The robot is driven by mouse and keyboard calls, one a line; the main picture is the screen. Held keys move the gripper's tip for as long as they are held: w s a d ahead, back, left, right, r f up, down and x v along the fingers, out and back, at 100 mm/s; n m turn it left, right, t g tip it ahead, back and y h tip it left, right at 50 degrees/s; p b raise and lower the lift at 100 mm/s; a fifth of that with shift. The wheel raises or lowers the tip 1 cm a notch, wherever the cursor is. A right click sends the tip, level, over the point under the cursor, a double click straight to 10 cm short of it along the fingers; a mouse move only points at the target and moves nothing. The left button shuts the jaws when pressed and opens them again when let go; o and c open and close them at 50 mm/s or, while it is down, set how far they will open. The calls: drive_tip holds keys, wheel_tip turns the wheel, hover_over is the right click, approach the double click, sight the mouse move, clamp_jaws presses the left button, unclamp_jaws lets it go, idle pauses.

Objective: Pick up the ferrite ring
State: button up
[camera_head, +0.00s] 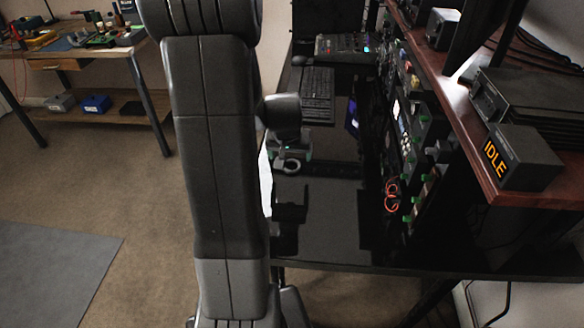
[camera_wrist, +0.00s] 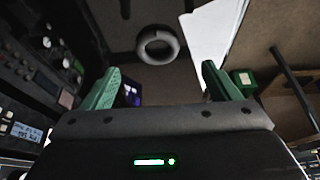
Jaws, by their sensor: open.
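The ferrite ring (camera_wrist: 174,44) is a thick grey ring lying flat on the dark desk, near the top middle of the wrist view. In the head view a pale grey ring (camera_head: 283,171) shows on the black desk just below my gripper (camera_head: 293,150). In the wrist view my gripper (camera_wrist: 160,68) has its two green fingers spread wide with nothing between them. The ring appears beyond the fingertips, between their lines and apart from both. My arm hides part of the desk in the head view.
The black desk (camera_head: 325,215) has clear room in front of the ring. A rack of equipment with knobs (camera_head: 415,125) stands along its right side, with red cable on it. A keyboard (camera_head: 318,85) lies behind. A white sheet (camera_wrist: 212,35) lies beside the ring.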

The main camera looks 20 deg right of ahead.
sight(292, 168)
drive_tip(key=shift+w+d+f, duration=0.1)
drive_tip(key=shift+w+f, duration=0.05)
drive_tip(key=shift+f, duration=0.2)
drive_tip(key=x, duration=0.3)
drive_tip(key=shift+s+f, duration=0.2)
drive_tip(key=shift+s, duration=0.05)
drive_tip(key=shift+w+d+f, duration=0.1)
drive_tip(key=shift+w+f, duration=0.15)
drive_tip(key=shift+f, duration=0.3)
drive_tip(key=c, duration=1.1)
